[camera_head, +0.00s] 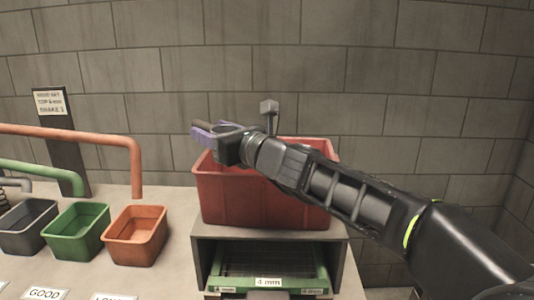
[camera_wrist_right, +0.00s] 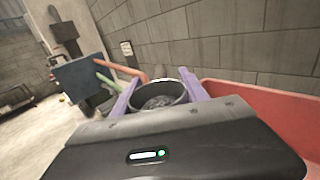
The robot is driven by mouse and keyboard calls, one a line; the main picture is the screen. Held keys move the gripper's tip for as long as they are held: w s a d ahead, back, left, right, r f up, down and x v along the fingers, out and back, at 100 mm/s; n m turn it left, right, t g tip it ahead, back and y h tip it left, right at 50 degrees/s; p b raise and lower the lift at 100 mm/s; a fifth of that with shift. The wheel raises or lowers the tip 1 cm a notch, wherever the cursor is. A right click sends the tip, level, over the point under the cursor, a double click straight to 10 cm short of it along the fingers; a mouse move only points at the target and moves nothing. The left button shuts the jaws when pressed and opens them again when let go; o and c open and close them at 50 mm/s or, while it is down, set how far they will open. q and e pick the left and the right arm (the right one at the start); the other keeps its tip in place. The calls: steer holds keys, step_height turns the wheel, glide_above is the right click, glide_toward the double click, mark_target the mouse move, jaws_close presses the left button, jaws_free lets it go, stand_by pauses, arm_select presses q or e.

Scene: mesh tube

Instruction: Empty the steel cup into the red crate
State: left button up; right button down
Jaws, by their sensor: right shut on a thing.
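My right gripper (camera_head: 204,133) reaches in from the right above the left part of the red crate (camera_head: 262,203). Its purple fingers (camera_wrist_right: 160,98) are shut on the steel cup (camera_wrist_right: 160,87) in the right wrist view, one finger on each side. The cup's open mouth faces that camera, and greyish contents seem to show inside. In the head view the cup is mostly hidden by the gripper, so its tilt is hard to tell. The red crate also shows at the right of the wrist view (camera_wrist_right: 268,108). My left gripper is not in view.
The crate stands on a grey housing (camera_head: 346,262) with a green-framed "4 mm" sieve drawer (camera_head: 268,283). Orange (camera_head: 137,236), green (camera_head: 76,232) and dark grey (camera_head: 28,228) bins stand left, under coloured pipes. A block wall is behind.

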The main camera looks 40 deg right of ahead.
mark_target(226, 126)
steer(key=d+m+p, duration=0.1)
steer(key=m+p, duration=0.1)
steer(key=d+m+p, duration=0.2)
steer(key=shift+w+d+r+p, duration=0.15)
steer(key=shift+w+r+p, duration=0.05)
steer(key=shift+p, duration=0.1)
steer(key=shift+w+d+f+m+p, duration=0.15)
steer(key=shift+d+f+m+p, duration=0.05)
steer(key=shift+d+m+p, duration=0.85)
steer(key=shift+d+f+m+p, duration=0.1)
steer(key=shift+f+m+p, duration=0.1)
steer(key=shift+m+p, duration=0.2)
